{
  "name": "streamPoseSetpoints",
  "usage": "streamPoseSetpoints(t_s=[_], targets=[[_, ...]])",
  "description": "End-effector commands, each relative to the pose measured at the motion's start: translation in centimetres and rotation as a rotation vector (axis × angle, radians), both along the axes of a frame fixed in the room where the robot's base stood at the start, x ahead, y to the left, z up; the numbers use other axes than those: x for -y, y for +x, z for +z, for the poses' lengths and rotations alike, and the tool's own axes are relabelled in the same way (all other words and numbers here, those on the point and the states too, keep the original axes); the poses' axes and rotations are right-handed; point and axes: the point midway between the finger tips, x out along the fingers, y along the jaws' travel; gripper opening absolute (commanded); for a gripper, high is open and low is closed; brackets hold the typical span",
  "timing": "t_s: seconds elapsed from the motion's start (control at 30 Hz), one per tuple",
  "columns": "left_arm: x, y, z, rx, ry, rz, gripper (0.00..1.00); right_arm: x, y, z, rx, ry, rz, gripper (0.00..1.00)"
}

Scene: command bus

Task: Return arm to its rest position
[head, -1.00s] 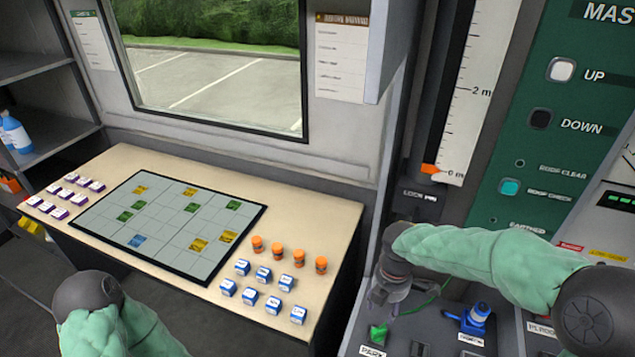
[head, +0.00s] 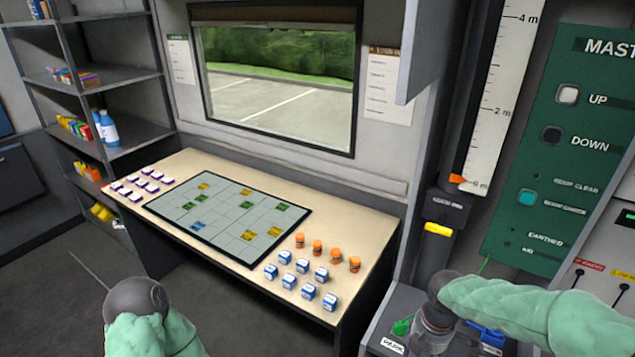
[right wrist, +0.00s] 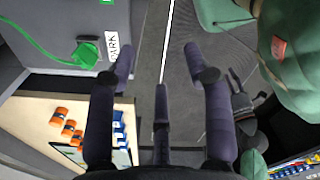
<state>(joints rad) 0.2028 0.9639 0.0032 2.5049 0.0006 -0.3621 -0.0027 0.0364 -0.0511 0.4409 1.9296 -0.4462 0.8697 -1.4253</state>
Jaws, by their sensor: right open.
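My right arm (head: 540,312) in its green sleeve reaches in from the right in the head view, its dark wrist above the console with the green plug. The right wrist view shows my right gripper (right wrist: 151,48), its dark fingers spread wide with nothing between them. The PARK label (right wrist: 113,46) and green plug (right wrist: 87,55) are to the left of the fingers, apart from them. My left arm (head: 150,335) shows at the bottom left of the head view as a green sleeve and dark joint; its gripper is out of sight.
The desk (head: 370,225) holds a grid board (head: 225,225), orange cylinders (head: 335,261), blue-and-white blocks (head: 308,291) and purple-and-white blocks. A blue device (head: 492,336) is on the console. Shelving (head: 130,75) stands at the left. The floor (head: 60,260) before it is clear.

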Motion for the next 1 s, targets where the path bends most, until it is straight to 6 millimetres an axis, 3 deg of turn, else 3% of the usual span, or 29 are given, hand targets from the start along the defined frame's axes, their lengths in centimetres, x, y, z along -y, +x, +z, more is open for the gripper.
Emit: streamPoseSetpoints(t_s=[0.37, 0.57, 0.77, 1.0], targets=[[0.0, 0.1, 0.0, 0.003, 0.001, 0.001, 0.4, -2.8, 0.0, -4.7, -0.022, 0.082, -0.191, 0.51], [0.0, 0.2, 0.0, 0.003, 0.001, 0.001, 0.4, -5.0, -0.4, -8.4, -0.048, 0.147, -0.372, 0.51], [0.0, 0.1, 0.0, 0.003, 0.001, 0.001, 0.4, -8.4, -2.0, -14.3, -0.114, 0.23, -0.701, 0.51], [0.0, 0.1, 0.0, 0.003, 0.001, 0.001, 0.4, -11.8, -5.3, -21.0, -0.213, 0.288, -1.18, 0.51]])
